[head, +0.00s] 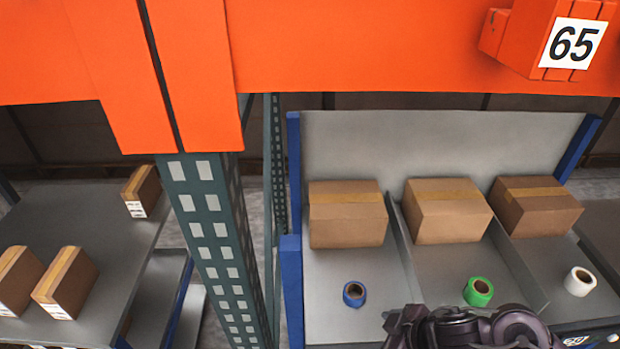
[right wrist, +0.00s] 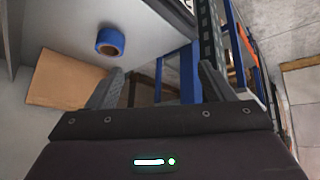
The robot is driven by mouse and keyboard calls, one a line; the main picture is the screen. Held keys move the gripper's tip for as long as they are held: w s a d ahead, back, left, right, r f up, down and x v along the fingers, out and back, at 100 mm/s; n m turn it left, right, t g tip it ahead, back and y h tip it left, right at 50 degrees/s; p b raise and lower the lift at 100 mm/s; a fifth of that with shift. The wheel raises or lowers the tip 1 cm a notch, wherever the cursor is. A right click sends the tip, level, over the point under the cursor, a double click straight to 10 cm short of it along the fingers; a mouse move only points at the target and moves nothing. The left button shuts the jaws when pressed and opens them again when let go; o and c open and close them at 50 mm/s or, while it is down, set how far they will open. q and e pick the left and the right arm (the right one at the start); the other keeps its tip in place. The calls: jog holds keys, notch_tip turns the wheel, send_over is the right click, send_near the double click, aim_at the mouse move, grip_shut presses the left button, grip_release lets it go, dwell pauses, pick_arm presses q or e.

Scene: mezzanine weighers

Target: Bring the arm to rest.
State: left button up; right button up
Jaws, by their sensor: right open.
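My right gripper (right wrist: 161,82) shows in the right wrist view with its two grey fingers spread wide and nothing between them. A dark part of my arm comes up at the bottom edge of the head view, in front of the middle and right bays; the fingers do not show there. A blue tape roll (head: 354,293) lies in the left bay of the shelf. It also shows in the right wrist view (right wrist: 110,40), apart from the fingers and beyond the left one. My left gripper is in neither view.
Cardboard boxes (head: 346,215) stand at the back of the three bays. A green tape roll (head: 478,291) and a white tape roll (head: 580,281) lie in the other bays. A perforated rack post (head: 216,240) and blue edge post (head: 294,230) stand left. An orange beam (head: 400,45) crosses above.

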notch_tip(320, 180, up, 4)
jog(key=w+m+t+h, duration=0.2)
jog(key=m+t+h, duration=0.1)
jog(key=m, duration=0.1)
jog(key=s+d+f+m+g+h, duration=0.25)
jog(key=s+d+m+g, duration=0.3)
jog(key=s, duration=0.35)
jog(key=s+f+b+x, duration=0.1)
jog(key=s+x, duration=0.2)
jog(key=x, duration=1.1)
jog(key=s+a+x, duration=0.1)
jog(key=s+x, duration=0.2)
jog(key=x, duration=1.1)
jog(key=s+d+f, duration=0.2)
jog(key=s+f, duration=0.8)
jog(key=s+d+f+n+g+b, duration=0.1)
jog(key=s+d+f, duration=0.1)
jog(key=s+f, duration=0.9)
jog(key=shift+f, duration=0.2)
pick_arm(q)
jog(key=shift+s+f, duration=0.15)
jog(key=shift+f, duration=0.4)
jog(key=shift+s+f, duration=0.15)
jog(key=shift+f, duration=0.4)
pick_arm(e)
jog(key=shift+s+g, duration=0.2)
jog(key=shift+g, duration=0.05)
jog(key=shift+c, duration=0.4)
